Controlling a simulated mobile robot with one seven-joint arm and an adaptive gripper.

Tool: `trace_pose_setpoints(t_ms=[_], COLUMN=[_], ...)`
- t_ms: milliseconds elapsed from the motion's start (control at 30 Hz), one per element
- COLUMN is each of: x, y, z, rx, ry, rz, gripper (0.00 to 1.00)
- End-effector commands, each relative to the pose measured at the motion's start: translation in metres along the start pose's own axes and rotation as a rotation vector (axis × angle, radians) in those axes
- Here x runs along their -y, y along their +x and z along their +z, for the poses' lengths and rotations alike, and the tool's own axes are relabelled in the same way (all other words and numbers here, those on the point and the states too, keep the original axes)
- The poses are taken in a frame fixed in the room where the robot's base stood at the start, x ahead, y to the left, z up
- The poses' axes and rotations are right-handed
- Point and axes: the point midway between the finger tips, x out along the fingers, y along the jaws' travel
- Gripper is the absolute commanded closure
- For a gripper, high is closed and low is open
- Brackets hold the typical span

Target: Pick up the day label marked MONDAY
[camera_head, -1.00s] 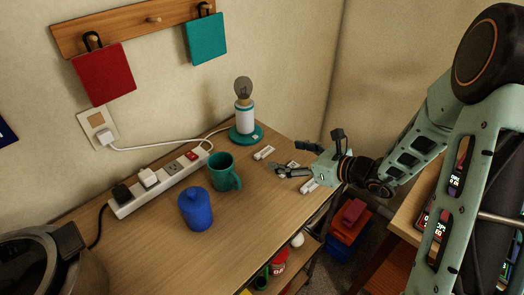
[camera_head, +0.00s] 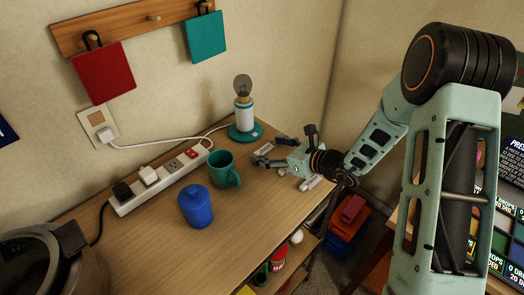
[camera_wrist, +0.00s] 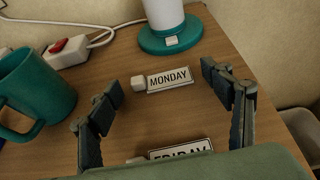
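The MONDAY day label (camera_wrist: 169,79) is a white plate with black lettering and a pale block at its left end. It lies on the table in front of the lamp in the wrist view. My gripper (camera_wrist: 164,83) is open, one finger on each side of the label in that picture, with nothing held. I cannot tell its height above the label. The FRIDAY label (camera_wrist: 180,149) lies closer, partly hidden by my gripper's body. In the head view my gripper (camera_head: 263,156) is over the table's right end, and the MONDAY label is hard to make out there.
A teal mug (camera_head: 222,170) stands left of my gripper. The lamp (camera_head: 244,115) with a teal base stands behind it. A blue lidded jar (camera_head: 195,208) and a power strip (camera_head: 160,180) are further left. The table's right edge is close to the labels.

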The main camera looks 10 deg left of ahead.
Motion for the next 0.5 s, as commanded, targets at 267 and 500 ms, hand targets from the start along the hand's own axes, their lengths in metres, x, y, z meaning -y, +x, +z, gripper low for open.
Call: trace_pose_setpoints(t_ms=[267, 500], x=[0.0001, 0.0001], y=[-0.0003, -0.0004], z=[0.0001, 0.0004], rx=[0.0, 0.0], ry=[0.0, 0.0], rz=[0.0, 0.0], gripper=[0.57, 0.57])
